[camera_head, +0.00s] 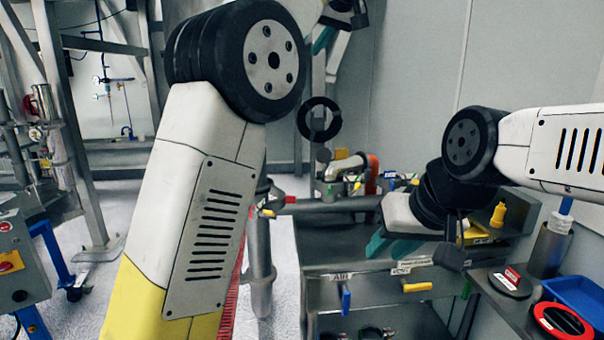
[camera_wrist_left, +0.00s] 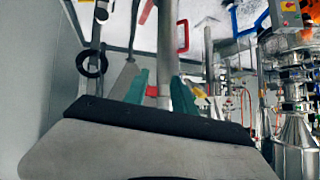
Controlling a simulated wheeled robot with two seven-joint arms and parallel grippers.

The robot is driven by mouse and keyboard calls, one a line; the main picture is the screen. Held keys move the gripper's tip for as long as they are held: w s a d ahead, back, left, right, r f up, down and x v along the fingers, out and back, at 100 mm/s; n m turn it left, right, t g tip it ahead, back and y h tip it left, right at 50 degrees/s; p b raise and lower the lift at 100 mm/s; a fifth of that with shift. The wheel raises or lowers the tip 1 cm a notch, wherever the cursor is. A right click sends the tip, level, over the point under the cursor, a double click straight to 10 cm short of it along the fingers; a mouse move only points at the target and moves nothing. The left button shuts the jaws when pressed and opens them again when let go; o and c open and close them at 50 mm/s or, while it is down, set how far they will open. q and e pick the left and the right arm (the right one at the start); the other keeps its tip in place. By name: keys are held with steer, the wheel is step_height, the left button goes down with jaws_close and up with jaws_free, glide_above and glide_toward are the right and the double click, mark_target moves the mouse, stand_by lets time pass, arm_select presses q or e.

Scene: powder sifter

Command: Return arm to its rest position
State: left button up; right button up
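My left arm rises from the bottom left of the head view, and its black elbow joint stands at the top centre. My left gripper (camera_head: 325,38) shows only in part at the top edge, with one teal finger visible. In the left wrist view the left gripper (camera_wrist_left: 160,92) has its two teal fingers apart; a grey pipe shows between them in the background, and they hold nothing. My right arm comes in from the right. My right gripper (camera_head: 388,248) points down over the grey workbench (camera_head: 330,257), its teal fingers apart and nothing seen between them.
A yellow bottle (camera_head: 498,214) stands on the bench behind the right gripper. A red-rimmed round lid (camera_head: 562,320), a grey cylinder (camera_head: 551,247) and a blue tray (camera_head: 580,297) are at the right. A control box (camera_head: 17,262) is at the left edge. A black ring (camera_head: 319,103) hangs near the left arm.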

arm_select(q)
steer(key=s+a+f+m+g+h, duration=0.1)
steer(key=s+a+f+m+h, duration=0.1)
steer(key=s+a+f, duration=0.35)
steer(key=s+a+f+m+g+h, duration=0.2)
steer(key=s+a+f, duration=0.1)
steer(key=a+f, duration=0.5)
steer(key=s+a+f+h, duration=0.2)
steer(key=s+f+h, duration=0.1)
steer(key=s+f, duration=1.7)
steer(key=shift+s+a+h, duration=0.2)
steer(key=shift+s+h, duration=0.2)
steer(key=shift+s, duration=0.5)
